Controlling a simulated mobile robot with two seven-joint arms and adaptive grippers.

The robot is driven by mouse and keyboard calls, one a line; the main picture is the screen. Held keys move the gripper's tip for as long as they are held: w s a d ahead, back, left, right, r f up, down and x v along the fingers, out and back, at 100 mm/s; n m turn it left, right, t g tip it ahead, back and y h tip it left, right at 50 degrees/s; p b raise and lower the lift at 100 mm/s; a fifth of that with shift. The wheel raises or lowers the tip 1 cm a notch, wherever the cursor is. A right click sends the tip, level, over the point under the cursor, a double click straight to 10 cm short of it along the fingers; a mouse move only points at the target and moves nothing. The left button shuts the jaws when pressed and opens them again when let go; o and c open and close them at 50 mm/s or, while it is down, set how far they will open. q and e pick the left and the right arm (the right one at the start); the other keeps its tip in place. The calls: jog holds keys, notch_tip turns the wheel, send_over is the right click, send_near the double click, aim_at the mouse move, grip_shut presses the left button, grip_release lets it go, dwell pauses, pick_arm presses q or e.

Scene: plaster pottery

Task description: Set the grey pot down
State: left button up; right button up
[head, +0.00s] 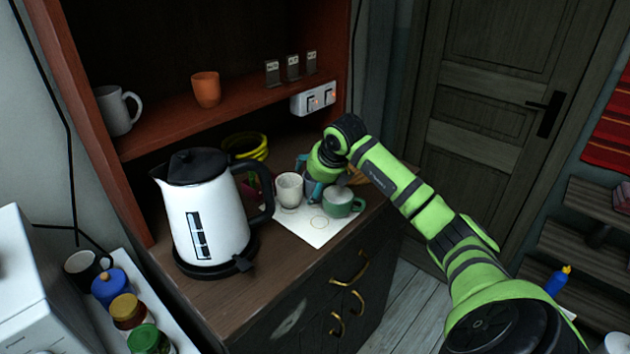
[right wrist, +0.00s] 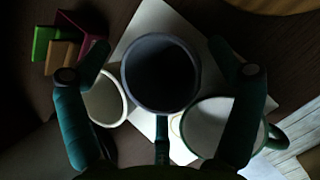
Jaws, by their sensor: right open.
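The grey pot (right wrist: 160,98) stands upright on a white sheet (right wrist: 150,22) in the right wrist view, its dark opening facing the camera. In the head view the grey pot (head: 310,184) is mostly hidden behind my fingers. A white cup (head: 289,190) is on its left and a green mug (head: 341,203) on its right, both close by. My right gripper (head: 316,188) is over the pot; its teal fingers are spread around it, open, with visible gaps at both sides. My left gripper is not in view.
A white kettle (head: 200,215) stands left of the sheet on the brown counter. A yellow bowl (head: 247,146) is behind. The shelf above holds an orange cup (head: 206,89) and a white mug (head: 117,110). The sheet's front part (head: 318,234), with drawn circles, is bare.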

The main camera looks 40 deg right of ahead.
jog(key=shift+s+r, duration=0.2)
jog(key=shift+r, duration=0.15)
jog(key=b+v, duration=0.2)
jog(key=v, duration=0.9)
jog(key=shift+a+b, duration=0.15)
jog(key=shift+b, duration=0.2)
dwell(0.8)
